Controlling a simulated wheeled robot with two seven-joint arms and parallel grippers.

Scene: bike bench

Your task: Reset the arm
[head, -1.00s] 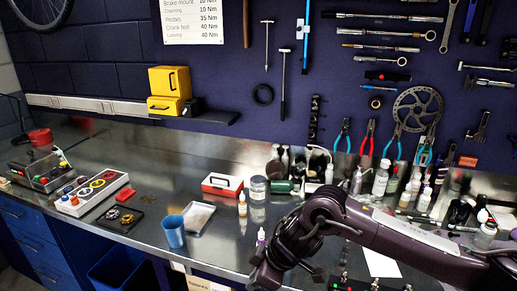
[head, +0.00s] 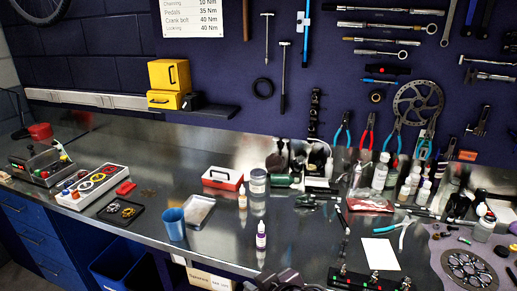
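A small part of my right arm, dark and jointed, shows at the bottom edge of the head view, with the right gripper (head: 277,281) there cut off by the frame. Its fingers cannot be made out, so I cannot tell whether it is open or shut. It is low at the bench's front edge, below a small white bottle with a purple label (head: 261,236). My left gripper is not in view.
The steel bench (head: 215,255) holds a blue cup (head: 174,224), a red-and-white box (head: 222,178), a black strip with lights (head: 368,280) and white paper (head: 380,253). Bottles crowd the back right. Tools hang on the wall. The bench centre is fairly clear.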

